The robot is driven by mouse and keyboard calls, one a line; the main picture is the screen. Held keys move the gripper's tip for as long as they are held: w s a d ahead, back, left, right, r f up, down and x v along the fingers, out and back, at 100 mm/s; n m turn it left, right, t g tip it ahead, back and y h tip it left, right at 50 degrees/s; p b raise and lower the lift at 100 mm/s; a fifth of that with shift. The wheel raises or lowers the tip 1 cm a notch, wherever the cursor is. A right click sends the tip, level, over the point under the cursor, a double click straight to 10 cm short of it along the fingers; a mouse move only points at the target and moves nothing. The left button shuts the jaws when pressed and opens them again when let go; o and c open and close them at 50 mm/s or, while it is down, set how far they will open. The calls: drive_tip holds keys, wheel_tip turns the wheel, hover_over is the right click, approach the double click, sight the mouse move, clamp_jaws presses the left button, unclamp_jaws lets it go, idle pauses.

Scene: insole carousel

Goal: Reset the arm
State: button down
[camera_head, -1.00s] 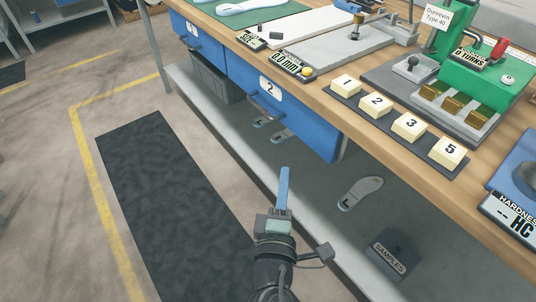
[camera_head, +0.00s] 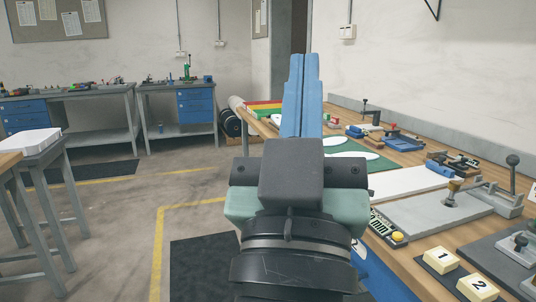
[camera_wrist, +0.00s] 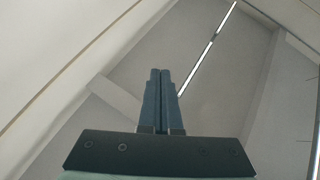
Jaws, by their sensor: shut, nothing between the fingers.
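My gripper (camera_head: 303,72) points upward in the middle of the head view, its two blue fingers side by side with nothing between them. It is raised in front of the left end of the wooden workbench (camera_head: 408,268) and touches nothing. In the wrist view my gripper (camera_wrist: 160,76) is shut too, with only the pale ceiling and a light strip (camera_wrist: 207,50) beyond it. My wrist and arm hide part of the bench front and floor.
The workbench at right bears a green mat (camera_head: 352,150), a grey fixture (camera_head: 440,214) and numbered blocks (camera_head: 477,288). Back left are benches with blue drawers (camera_head: 196,106) and a table with a white tray (camera_head: 32,142).

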drive_tip(key=s+a+r+t+y+p, duration=0.1)
drive_tip(key=s+r+p, duration=0.1)
drive_tip(key=r+p, duration=1.2)
drive_tip(key=s+a+r+y+p, duration=0.2)
drive_tip(key=r+p, duration=1.2)
drive_tip(key=r, duration=0.5)
drive_tip(key=shift+s+t+y, duration=0.2)
drive_tip(key=shift+t+y, duration=0.1)
drive_tip(key=shift+t, duration=0.1)
drive_tip(key=shift+d, duration=0.15)
